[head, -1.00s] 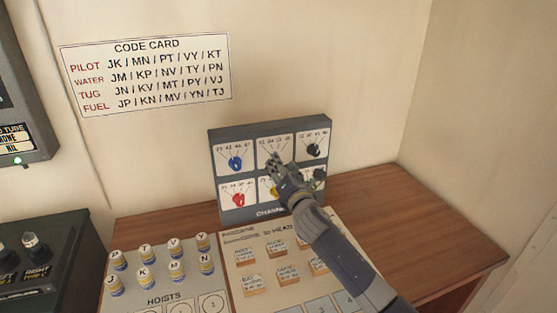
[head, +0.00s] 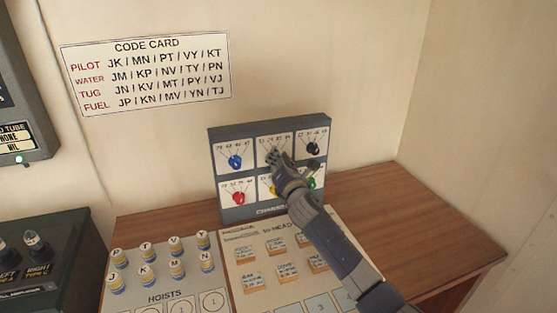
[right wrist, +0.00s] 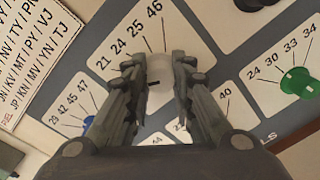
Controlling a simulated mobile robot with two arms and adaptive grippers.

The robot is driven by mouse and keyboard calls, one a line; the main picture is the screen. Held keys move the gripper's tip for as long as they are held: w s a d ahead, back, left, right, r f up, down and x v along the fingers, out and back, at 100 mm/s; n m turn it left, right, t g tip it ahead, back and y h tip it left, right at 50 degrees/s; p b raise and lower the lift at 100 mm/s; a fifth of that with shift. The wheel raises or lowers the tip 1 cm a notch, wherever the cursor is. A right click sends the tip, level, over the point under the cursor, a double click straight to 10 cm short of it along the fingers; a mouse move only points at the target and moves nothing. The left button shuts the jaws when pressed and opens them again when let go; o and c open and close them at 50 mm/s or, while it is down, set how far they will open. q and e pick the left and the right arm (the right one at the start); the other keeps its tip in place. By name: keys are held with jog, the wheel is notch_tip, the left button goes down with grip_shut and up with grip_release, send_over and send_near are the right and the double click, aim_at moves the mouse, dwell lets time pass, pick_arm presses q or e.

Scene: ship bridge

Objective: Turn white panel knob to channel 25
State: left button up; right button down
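The grey channel panel (head: 269,119) stands on the desk against the wall with two rows of knobs. The white knob (right wrist: 159,70) belongs to the top middle plate (right wrist: 196,62); in the right wrist view that plate reads 21, 24, 25, 46 from left to right. My right gripper (right wrist: 160,66) is at this knob, one finger on each side, apparently closed on it. A short dark mark shows low between the fingers; I cannot tell which number the knob points to. In the head view my right gripper (head: 272,158) hides the knob. My left gripper is not in view.
Around it are blue (head: 235,162), black (head: 313,149), red (head: 238,197) and green (right wrist: 298,82) knobs; the yellow one is mostly hidden by my arm. Boards with labelled pegs (head: 176,268) and small blocks (head: 281,271) lie in front. The desk (head: 400,215) is clear at right.

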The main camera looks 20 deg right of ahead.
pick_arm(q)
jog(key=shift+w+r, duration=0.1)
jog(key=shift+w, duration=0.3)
pick_arm(e)
jog(key=shift+r, duration=0.1)
pick_arm(q)
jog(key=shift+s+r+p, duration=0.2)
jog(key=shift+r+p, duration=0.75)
jog(key=shift+p, duration=0.05)
pick_arm(e)
jog(key=shift+d+r+m+y, duration=0.1)
jog(key=shift+m+y, duration=0.1)
jog(key=shift+m, duration=3.6)
jog(key=shift+d+m+y, duration=0.1)
jog(key=shift+m+y, duration=0.1)
jog(key=shift+m, duration=3.6)
